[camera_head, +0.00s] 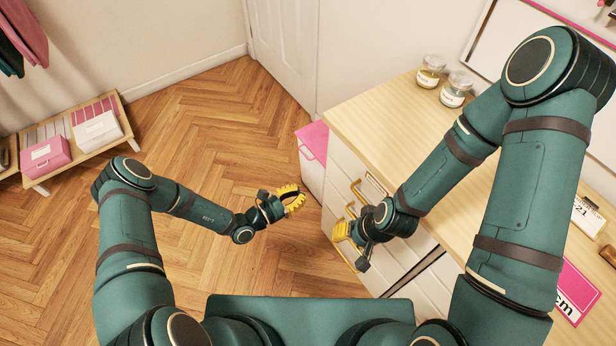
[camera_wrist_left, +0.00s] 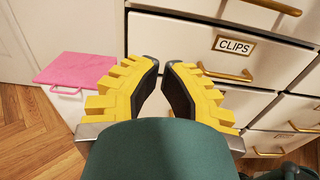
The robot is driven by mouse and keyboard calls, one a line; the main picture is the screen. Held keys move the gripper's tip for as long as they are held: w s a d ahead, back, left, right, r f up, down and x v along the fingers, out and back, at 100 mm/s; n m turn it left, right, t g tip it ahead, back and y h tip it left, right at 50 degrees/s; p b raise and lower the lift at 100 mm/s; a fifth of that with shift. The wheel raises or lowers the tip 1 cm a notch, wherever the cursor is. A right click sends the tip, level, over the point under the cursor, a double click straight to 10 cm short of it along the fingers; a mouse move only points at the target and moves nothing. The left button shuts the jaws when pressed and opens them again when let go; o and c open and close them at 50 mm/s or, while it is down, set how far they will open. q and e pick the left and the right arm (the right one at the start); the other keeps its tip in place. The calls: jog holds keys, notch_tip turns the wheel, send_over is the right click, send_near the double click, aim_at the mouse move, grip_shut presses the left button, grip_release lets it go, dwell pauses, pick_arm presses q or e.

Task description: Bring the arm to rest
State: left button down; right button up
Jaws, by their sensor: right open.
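My left arm (camera_head: 134,225) reaches out from the left over the wood floor, its forearm angled to the right. Its gripper (camera_head: 301,194) has yellow fingers and is empty in front of the drawer cabinet. In the left wrist view, the left gripper's fingertips (camera_wrist_left: 161,62) stand a little apart with nothing between them. My right arm (camera_head: 523,175) bends over the cabinet top at the right. Its gripper (camera_head: 345,243) is open beside the drawer fronts and handles. I cannot tell whether it touches a handle, and its fingers are partly hidden by its own wrist.
The cabinet (camera_head: 385,112) has a wooden top with two jars (camera_head: 431,71). A drawer labelled CLIPS (camera_wrist_left: 232,45) faces the left gripper. A pink-topped box (camera_head: 313,141) stands beside the cabinet. A low shelf (camera_head: 88,155) with boxes stands at left. Open floor lies between.

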pick_arm(q)
jog(key=shift+s, duration=0.15)
jog(key=s+r+m+g+y, duration=0.1)
jog(key=s+m+g+y, duration=0.4)
jog(key=s+m+g, duration=1.15)
jog(key=a+r+m+t+y, duration=0.5)
jog(key=r+m+t, duration=0.1)
jog(key=m+t, duration=0.1)
jog(key=shift+w+a+y, duration=0.35)
jog(key=shift+a+y, duration=0.05)
jog(key=shift+t, duration=0.25)
